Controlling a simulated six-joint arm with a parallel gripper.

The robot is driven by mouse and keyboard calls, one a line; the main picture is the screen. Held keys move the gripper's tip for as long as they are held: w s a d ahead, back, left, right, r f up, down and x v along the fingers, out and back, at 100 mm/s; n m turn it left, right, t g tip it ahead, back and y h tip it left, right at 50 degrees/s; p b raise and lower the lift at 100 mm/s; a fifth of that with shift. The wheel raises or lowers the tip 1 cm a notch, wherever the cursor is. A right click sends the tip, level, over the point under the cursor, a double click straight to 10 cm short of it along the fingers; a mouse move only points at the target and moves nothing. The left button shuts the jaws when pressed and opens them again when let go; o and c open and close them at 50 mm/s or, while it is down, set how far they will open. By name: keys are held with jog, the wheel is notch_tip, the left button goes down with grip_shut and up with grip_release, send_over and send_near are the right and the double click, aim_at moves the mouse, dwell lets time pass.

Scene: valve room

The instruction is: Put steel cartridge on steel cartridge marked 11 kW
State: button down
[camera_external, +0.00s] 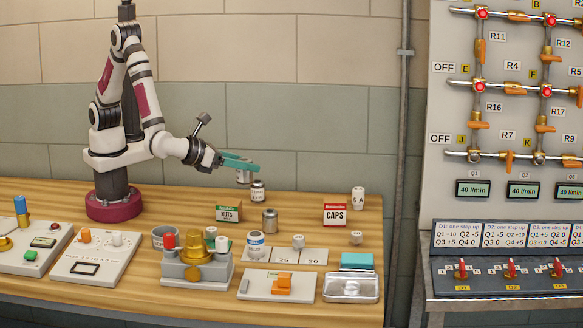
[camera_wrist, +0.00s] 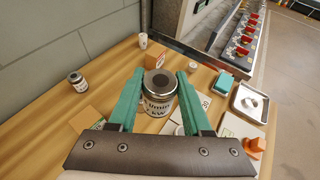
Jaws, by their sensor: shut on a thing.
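My gripper (camera_external: 257,169) reaches right from the arm above the back of the bench. In the wrist view my gripper (camera_wrist: 159,75) is shut on a steel cartridge (camera_wrist: 159,82) with a dark ring on top. A white label with "l/min" and "kW" shows below its top; the number is not clear. A labelled cartridge (camera_external: 258,191) appears just under the fingertips in the external view; I cannot tell there whether it is held or stands behind. A plain-looking steel cartridge (camera_external: 270,220) stands upright on the bench. Another labelled cartridge (camera_wrist: 76,78) stands at left near the wall.
A nuts box (camera_external: 229,212) and a caps box (camera_external: 335,213) flank the standing cartridge. A white "5 A" piece (camera_external: 358,198) stands farther right. Number cards, a teal block (camera_external: 358,260) and a metal tray (camera_external: 351,287) lie toward the front. The wall runs close behind.

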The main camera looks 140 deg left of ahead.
jog(key=shift+s+d, duration=0.4)
jog(key=shift+d, duration=0.45)
jog(key=a+f, duration=0.2)
jog(key=a, duration=0.1)
jog(key=a+f, duration=0.2)
jog(key=a, duration=0.2)
jog(key=s+a+f, duration=0.1)
jog(key=a+f, duration=0.1)
jog(key=a, duration=0.1)
jog(key=shift+a+f, duration=0.15)
send_over(270, 211)
notch_tip(270, 211, down, 4)
jog(key=shift+f, duration=0.1)
jog(key=shift+f, duration=0.1)
jog(key=shift+c, duration=1.7)
grip_release()
